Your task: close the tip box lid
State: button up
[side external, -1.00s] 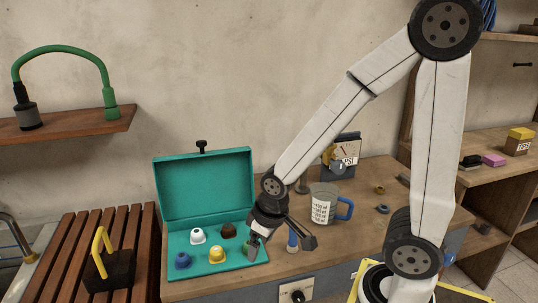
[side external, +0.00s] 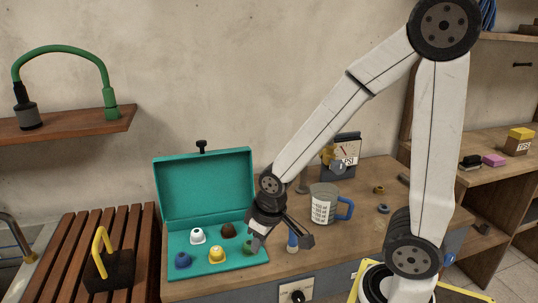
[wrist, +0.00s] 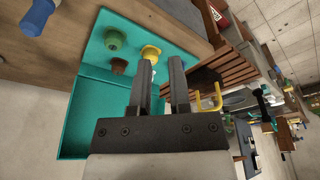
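The teal tip box (side external: 228,270) sits on the wooden bench with its lid (side external: 205,184) open and standing up at the back, a dark knob (side external: 202,144) on its top edge. Several coloured pieces sit in the base, among them a white one (side external: 197,236), a yellow one (side external: 217,254) and a blue one (side external: 182,260). My gripper (side external: 257,243) is above the base's right side, near a green piece (side external: 247,247) that it partly hides. In the wrist view my gripper (wrist: 162,65) has its fingers apart with nothing held; the lid (wrist: 95,110) shows beside them.
A measuring jug (side external: 322,205) with a blue handle stands right of my gripper. A blue-topped item (side external: 292,240) is close to its right. A gauge (side external: 345,152) stands behind. A slatted rack (side external: 65,250) with a yellow-handled black item (side external: 108,270) lies left of the box.

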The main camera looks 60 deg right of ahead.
jog(key=shift+m+t, duration=0.4)
jog(key=shift+m, duration=0.2)
jog(key=w+d+r, duration=0.1)
jog(key=w, duration=0.2)
jog(key=w+r, duration=0.1)
jog(key=w, duration=0.2)
jog(key=w+d+r, duration=0.1)
jog(key=w+r, duration=0.1)
jog(key=w, duration=0.1)
jog(key=shift+w+d, duration=0.2)
jog(key=shift+d, duration=0.1)
grip_shut()
jog(key=w+d+r+m, duration=0.1)
jog(key=w+d+r, duration=0.3)
jog(key=w+r, duration=0.1)
jog(key=w+d+r+m+t+h, duration=0.1)
jog(key=w+d+r, duration=0.4)
jog(key=w, duration=0.3)
jog(key=w+d+r+m+t+h, duration=0.1)
jog(key=w+d+r+m, duration=0.1)
jog(key=w+d+r, duration=0.3)
jog(key=shift+w+d+r, duration=0.1)
jog(key=shift+w+r, duration=0.05)
jog(key=shift+w, duration=0.95)
jog(key=shift+w+d+r, duration=0.25)
jog(key=shift+d+r, duration=0.15)
